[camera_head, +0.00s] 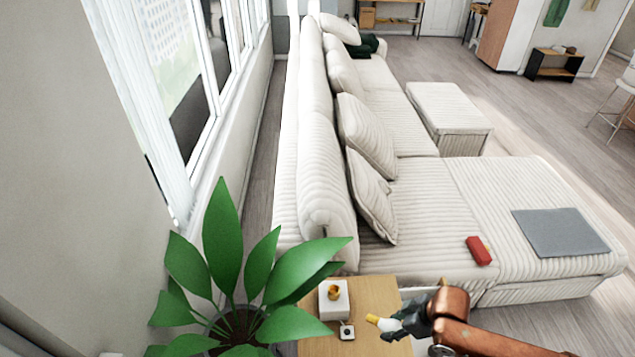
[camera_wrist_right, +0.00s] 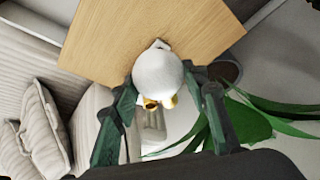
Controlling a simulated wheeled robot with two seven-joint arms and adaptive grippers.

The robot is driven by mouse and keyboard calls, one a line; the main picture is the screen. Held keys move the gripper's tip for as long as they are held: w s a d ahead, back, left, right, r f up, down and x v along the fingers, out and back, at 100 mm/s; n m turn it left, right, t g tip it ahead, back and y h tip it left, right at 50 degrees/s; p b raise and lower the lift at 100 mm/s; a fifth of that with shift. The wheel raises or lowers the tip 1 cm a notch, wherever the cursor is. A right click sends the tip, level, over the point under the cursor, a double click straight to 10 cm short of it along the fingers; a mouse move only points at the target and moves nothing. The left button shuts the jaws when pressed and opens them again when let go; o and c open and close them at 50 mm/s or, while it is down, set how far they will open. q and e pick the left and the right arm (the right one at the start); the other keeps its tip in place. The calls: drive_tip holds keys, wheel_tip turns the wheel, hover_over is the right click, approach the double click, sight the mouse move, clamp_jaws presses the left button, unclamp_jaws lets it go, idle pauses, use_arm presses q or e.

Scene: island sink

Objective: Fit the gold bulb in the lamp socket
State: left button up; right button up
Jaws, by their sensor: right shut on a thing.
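The bulb (camera_head: 387,324) has a white glass part and a gold-yellow base end. My right gripper (camera_head: 400,324) is shut on its white part, above the wooden side table, and the gold end points left in the head view. In the wrist view the white bulb (camera_wrist_right: 157,75) is round between the two fingers, with gold bits showing below it. The lamp is a white block (camera_head: 326,308) with a gold socket (camera_head: 334,292) on top, on the table, to the left of the bulb and apart from it. My left gripper is not in view.
A leafy plant (camera_head: 240,270) crowds the table's left side. A white sofa (camera_head: 425,200) lies behind, with a red object (camera_head: 479,250) on it.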

drive_tip(key=w+a+r+m+t+h, duration=0.1)
drive_tip(key=w+r+m+h, duration=0.2)
drive_tip(key=r+m, duration=0.8)
drive_tip(key=shift+w+r+t+h, duration=0.4)
drive_tip(key=shift+w+r, duration=0.8)
drive_tip(key=shift+r, duration=0.6)
